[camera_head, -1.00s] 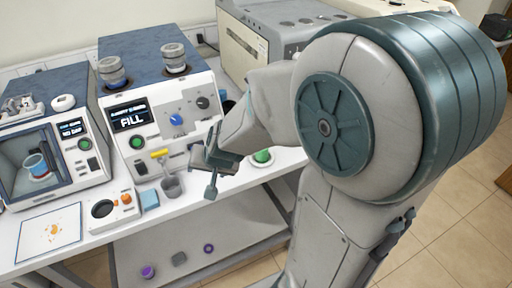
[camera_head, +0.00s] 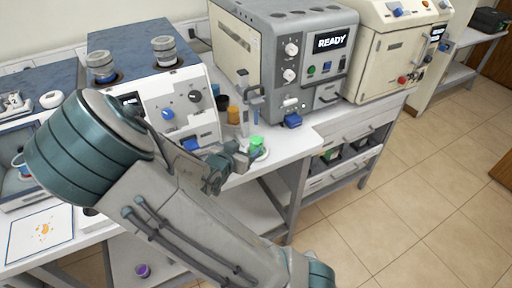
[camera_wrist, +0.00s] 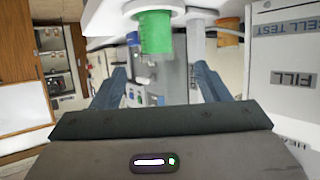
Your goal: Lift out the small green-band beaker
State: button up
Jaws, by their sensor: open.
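The small green-band beaker (camera_head: 257,143) stands on a round white dish near the front edge of the white bench. My gripper (camera_head: 238,158) is open and empty just left of it, in front of the bench machine. In the wrist view, which looks turned over, the green band (camera_wrist: 156,33) shows beyond my open fingers (camera_wrist: 160,75), roughly between them sideways. The fingers do not appear to touch the beaker. In the head view my wrist and arm partly hide the fingertips.
An orange container (camera_head: 234,115) and a clear upright cylinder (camera_head: 244,122) stand behind the beaker. A grey machine reading READY (camera_head: 331,42) is behind and right. Open floor (camera_head: 400,220) lies to the right.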

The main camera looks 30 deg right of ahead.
aim_at(259, 140)
jog(key=x, duration=0.5)
jog(key=shift+w+d+f, duration=0.15)
jog(key=shift+d+f, duration=0.05)
jog(key=shift+f, duration=0.05)
jog(key=shift+s+x, duration=0.2)
jog(key=shift+x, duration=2.45)
jog(key=shift+d+f, duration=0.1)
jog(key=c, duration=1.1)
